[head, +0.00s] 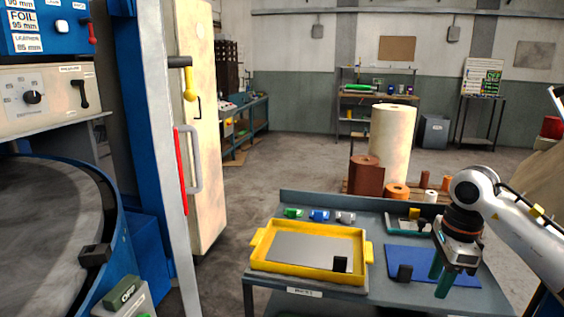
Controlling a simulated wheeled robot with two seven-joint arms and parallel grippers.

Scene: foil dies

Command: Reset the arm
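My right arm comes in from the right edge, and its gripper (442,278) points down above the right part of the grey bench (330,301). Its teal fingers are over or just beside the right side of a blue mat (408,262). They overlap each other in this view, so the gap between them is unclear. I see nothing held in them. My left gripper is not in view.
A yellow tray (262,272) with a grey plate and a black block stands on the bench. Green, blue and grey dies (320,215) lie behind it. A blue machine (130,250) fills the left.

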